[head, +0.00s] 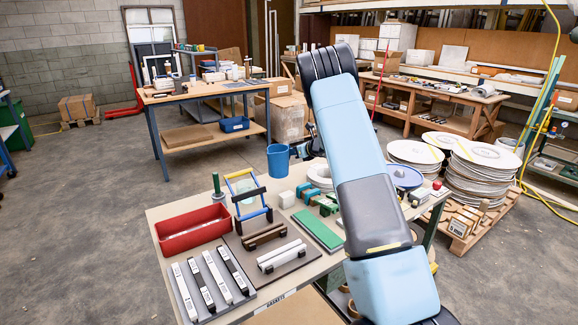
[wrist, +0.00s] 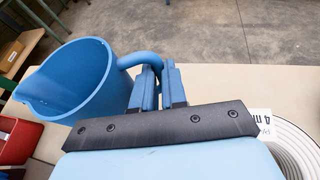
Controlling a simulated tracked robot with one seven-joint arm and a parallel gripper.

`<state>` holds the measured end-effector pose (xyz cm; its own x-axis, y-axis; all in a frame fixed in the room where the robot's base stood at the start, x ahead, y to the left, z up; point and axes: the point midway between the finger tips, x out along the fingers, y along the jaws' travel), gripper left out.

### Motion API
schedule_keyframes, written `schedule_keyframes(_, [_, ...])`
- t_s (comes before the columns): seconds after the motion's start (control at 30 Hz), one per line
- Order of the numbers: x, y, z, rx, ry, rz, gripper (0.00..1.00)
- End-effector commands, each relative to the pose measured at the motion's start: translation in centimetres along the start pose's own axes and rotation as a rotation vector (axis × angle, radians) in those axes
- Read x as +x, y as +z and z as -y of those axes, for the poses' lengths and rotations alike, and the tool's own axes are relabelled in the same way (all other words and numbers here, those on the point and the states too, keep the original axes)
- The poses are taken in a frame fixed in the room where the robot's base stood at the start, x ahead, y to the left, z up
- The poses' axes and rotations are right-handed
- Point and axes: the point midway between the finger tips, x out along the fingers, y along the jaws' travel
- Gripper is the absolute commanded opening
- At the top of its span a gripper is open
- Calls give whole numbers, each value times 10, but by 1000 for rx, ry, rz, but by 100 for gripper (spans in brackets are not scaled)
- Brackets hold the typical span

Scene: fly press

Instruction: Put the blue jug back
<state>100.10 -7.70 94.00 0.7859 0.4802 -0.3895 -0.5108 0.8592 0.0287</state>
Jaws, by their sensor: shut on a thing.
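The blue jug (head: 278,161) is near the far edge of the gasket table in the head view. It fills the left of the wrist view (wrist: 75,85), with its open mouth and spout showing. My gripper (wrist: 158,82) is shut on the jug's curved handle (wrist: 140,59). In the head view my gripper (head: 308,148) is partly hidden behind my arm, to the right of the jug. The jug looks about upright in the head view. I cannot tell whether its base touches the table.
The gasket table (head: 161,218) holds a red tray (head: 192,229), a blue-and-yellow frame (head: 248,195), a green strip (head: 318,230) and several small blocks. A pale coil (wrist: 294,150) lies right of my gripper. A wooden workbench (head: 195,92) stands behind, with open floor between.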

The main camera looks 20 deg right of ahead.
Motion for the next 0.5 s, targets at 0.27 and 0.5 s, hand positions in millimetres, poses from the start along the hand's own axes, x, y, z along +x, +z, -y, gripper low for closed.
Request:
schedule_keyframes(0.27, [38,-22,13,0,2,1,0])
schedule_keyframes(0.5, [48,-27,16,0,3,1,0])
